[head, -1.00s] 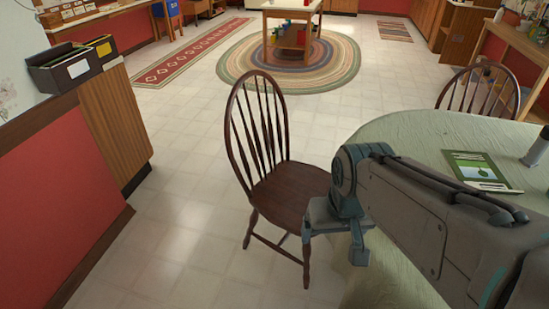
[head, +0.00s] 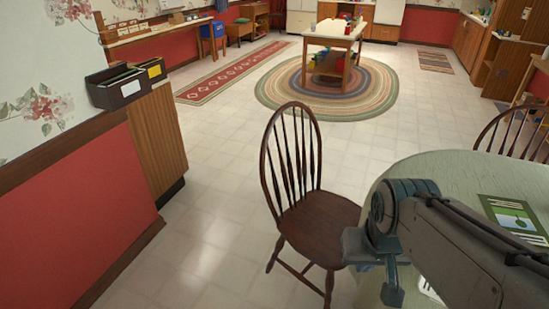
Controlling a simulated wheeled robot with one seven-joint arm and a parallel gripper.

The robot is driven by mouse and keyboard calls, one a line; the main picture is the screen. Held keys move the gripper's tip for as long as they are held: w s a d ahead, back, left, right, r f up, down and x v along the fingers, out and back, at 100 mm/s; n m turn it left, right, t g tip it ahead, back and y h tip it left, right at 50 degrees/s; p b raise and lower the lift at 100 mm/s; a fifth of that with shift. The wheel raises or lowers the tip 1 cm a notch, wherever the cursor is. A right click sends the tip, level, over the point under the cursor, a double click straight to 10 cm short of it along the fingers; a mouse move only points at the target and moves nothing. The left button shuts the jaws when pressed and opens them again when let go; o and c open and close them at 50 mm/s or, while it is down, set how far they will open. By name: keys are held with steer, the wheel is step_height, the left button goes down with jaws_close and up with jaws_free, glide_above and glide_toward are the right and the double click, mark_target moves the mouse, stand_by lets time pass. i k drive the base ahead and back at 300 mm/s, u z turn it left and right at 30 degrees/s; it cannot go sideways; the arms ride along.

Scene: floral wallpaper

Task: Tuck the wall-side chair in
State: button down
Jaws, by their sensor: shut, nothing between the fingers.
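The wall-side chair (head: 318,226) is a dark brown wooden chair with a hooped spindle back. It stands upright on the floor, left of the round table (head: 440,166) with a pale green cloth. Its back is toward the left wall side and its seat faces the table, with the seat's right edge close to the cloth. My gripper (head: 385,272) is at the seat's right front edge, between chair and table. It looks shut and empty. My arm covers part of the table and the chair's front right corner, so I cannot tell whether the gripper touches the seat.
A second spindle-back chair (head: 515,130) stands at the table's far right. A green booklet (head: 515,218) lies on the table. A wood cabinet (head: 157,140) with file boxes (head: 125,84) lines the left wall. Clear tiled floor (head: 215,215) lies between cabinet and chair.

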mark_target(314, 225)
steer(key=u, duration=0.5)
steer(key=k, duration=0.6)
steer(key=u, duration=1.05)
steer(key=i, duration=2.4)
steer(key=z, duration=1.4)
steer(key=i, duration=0.95)
steer(key=z, duration=0.9)
